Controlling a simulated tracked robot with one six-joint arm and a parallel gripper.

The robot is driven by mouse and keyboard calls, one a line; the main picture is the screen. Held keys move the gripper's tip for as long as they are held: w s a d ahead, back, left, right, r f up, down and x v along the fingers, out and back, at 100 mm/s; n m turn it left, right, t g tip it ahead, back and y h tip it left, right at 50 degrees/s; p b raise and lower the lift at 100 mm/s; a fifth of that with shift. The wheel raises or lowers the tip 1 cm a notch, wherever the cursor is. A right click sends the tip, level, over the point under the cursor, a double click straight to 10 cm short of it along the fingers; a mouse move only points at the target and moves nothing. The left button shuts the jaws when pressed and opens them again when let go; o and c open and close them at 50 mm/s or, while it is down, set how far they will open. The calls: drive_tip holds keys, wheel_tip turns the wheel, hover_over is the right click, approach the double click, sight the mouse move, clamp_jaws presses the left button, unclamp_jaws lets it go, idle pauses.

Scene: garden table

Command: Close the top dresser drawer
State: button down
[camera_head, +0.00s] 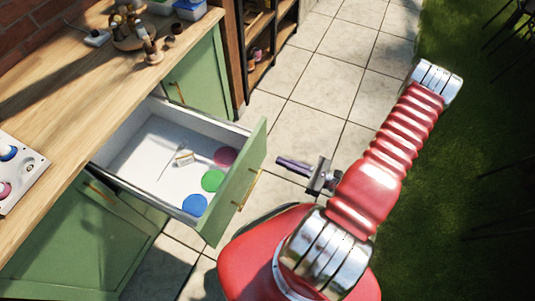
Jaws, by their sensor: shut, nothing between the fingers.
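The top drawer (145,144) of the green dresser is pulled well out from under the wooden top. Its green front (240,183) has a brass handle (248,190) on the outer face. Inside lie a pink disc (225,156), a green disc (212,181), a blue disc (194,205) and a small whitish item (183,157). My gripper (281,160) is to the right of the drawer front, apart from it in the picture. Its fingers are shut and empty, pointing left towards the front. The red arm fills the lower right.
The wooden worktop (70,110) carries a wooden stand with cups (135,30) and a white panel (22,170) with knobs. A dark shelf (268,45) stands beyond the dresser. Paving tiles (315,75) are clear; grass (480,130) lies right, with dark furniture at its edge.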

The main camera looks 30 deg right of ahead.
sight(257, 152)
drive_tip(key=shift+x, duration=3.55)
